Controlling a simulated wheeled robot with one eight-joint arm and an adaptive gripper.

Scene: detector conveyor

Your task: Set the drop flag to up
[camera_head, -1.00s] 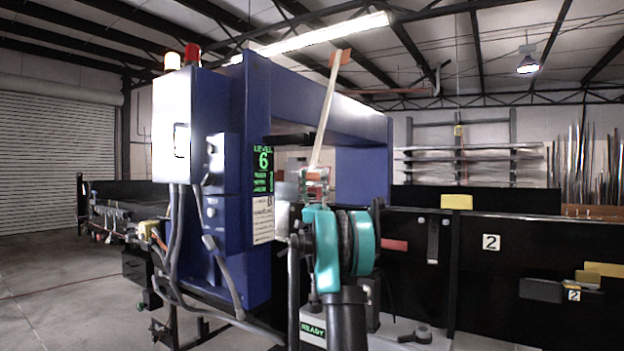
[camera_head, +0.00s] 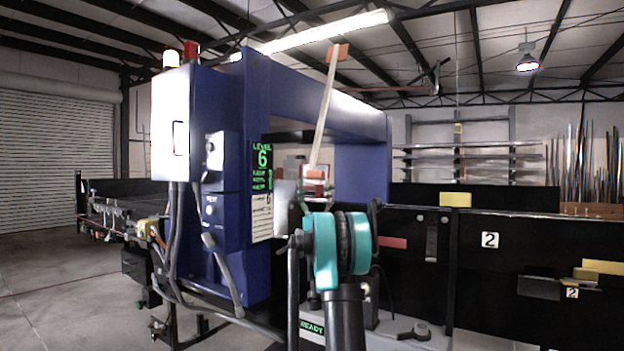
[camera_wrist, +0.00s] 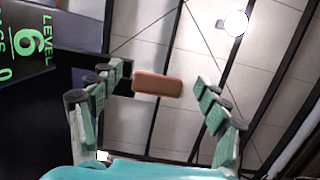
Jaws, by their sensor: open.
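A long pale bar (camera_head: 324,110) with an orange tip (camera_head: 338,53) rises steeply, leaning slightly right, in the head view; it appears to be the drop flag. Its lower end is at a small orange-red piece by my gripper (camera_head: 317,180). In the wrist view, my gripper (camera_wrist: 160,90) has its two padded fingers spread wide. An orange-brown block (camera_wrist: 157,84) shows between the fingertips, with gaps on both sides. I cannot tell how deep between the fingers it lies. My arm hides part of the area below the gripper in the head view.
A blue detector frame (camera_head: 258,110) with a green "Level 6" display (camera_head: 262,165) stands close to my gripper's left. Open floor (camera_head: 60,270) lies at left.

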